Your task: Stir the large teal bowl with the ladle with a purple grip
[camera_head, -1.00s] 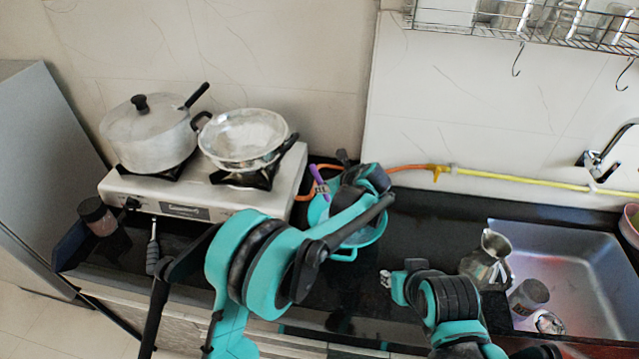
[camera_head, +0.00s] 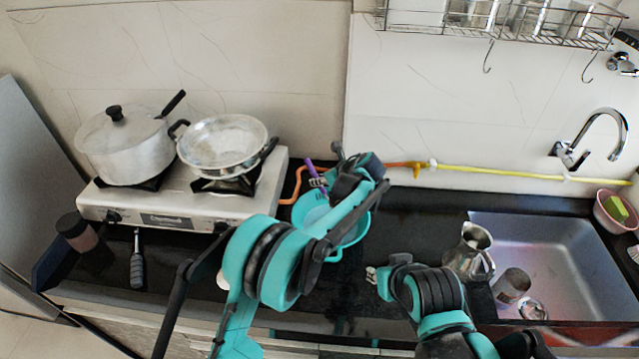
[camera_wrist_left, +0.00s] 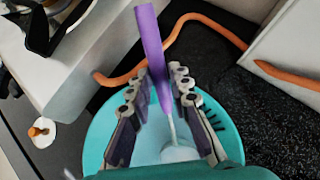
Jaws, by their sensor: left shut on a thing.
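The large teal bowl (camera_head: 352,236) stands on the black counter to the right of the stove, partly hidden by my left arm. The ladle's purple grip (camera_head: 312,172) rises at the bowl's back left side. My left gripper (camera_head: 321,183) is over the bowl, shut on the ladle. In the left wrist view the purple grip (camera_wrist_left: 152,45) passes between the fingers (camera_wrist_left: 158,88). The pale ladle shaft runs down into the bowl (camera_wrist_left: 98,138), where its round head (camera_wrist_left: 180,154) shows. My right gripper (camera_head: 372,275) is over the front counter, away from the bowl; its jaw opening is unclear.
The stove (camera_head: 165,205) carries a lidded pot (camera_head: 122,148) and a pan (camera_head: 222,145). An orange hose (camera_head: 297,185) runs close behind the bowl. A metal jug (camera_head: 470,252) stands by the sink (camera_head: 560,240) at the right. Counter between bowl and jug is mostly clear.

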